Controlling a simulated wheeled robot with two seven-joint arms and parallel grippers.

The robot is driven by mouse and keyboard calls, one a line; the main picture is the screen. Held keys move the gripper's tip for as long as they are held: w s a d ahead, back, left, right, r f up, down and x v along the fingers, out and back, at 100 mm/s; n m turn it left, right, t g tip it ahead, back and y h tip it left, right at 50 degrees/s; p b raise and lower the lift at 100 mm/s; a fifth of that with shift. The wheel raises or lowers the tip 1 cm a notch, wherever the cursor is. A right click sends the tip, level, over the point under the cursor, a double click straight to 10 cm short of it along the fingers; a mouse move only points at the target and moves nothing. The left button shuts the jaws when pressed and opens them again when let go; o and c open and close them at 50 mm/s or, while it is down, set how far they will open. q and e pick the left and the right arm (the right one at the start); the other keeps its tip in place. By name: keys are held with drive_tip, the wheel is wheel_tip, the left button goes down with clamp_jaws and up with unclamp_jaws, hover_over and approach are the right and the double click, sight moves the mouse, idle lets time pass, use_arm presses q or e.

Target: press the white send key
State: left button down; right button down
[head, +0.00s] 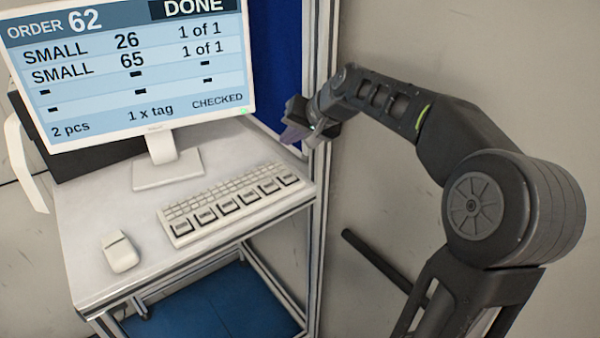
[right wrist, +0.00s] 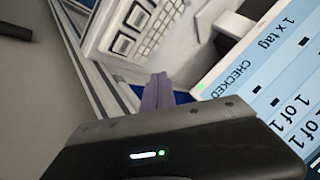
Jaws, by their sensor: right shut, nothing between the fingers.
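A white keyboard (head: 232,202) lies on the desk in front of the monitor, with a front row of several large dark-framed keys. Their labels are too small to read, so I cannot tell which is the send key. The keyboard also shows upside down in the right wrist view (right wrist: 140,30). My right gripper (head: 291,134) is shut and empty, raised beyond the keyboard's right end and apart from it. Its purplish fingertips (right wrist: 157,92) show together in the right wrist view. My left gripper is out of view.
The monitor (head: 130,70) reads ORDER 62, DONE, with two SMALL lines at 1 of 1, and CHECKED. A white mouse (head: 120,252) lies left of the keyboard. A metal frame post (head: 318,120) stands by the desk's right edge, close to my right gripper.

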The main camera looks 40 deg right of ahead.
sight(290, 178)
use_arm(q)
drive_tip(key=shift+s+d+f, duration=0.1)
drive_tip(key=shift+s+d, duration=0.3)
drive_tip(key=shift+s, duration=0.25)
use_arm(e)
drive_tip(key=shift+w+r, duration=0.1)
drive_tip(key=shift+r, duration=0.4)
drive_tip(key=shift+d+f, duration=0.1)
drive_tip(key=shift+f, duration=0.05)
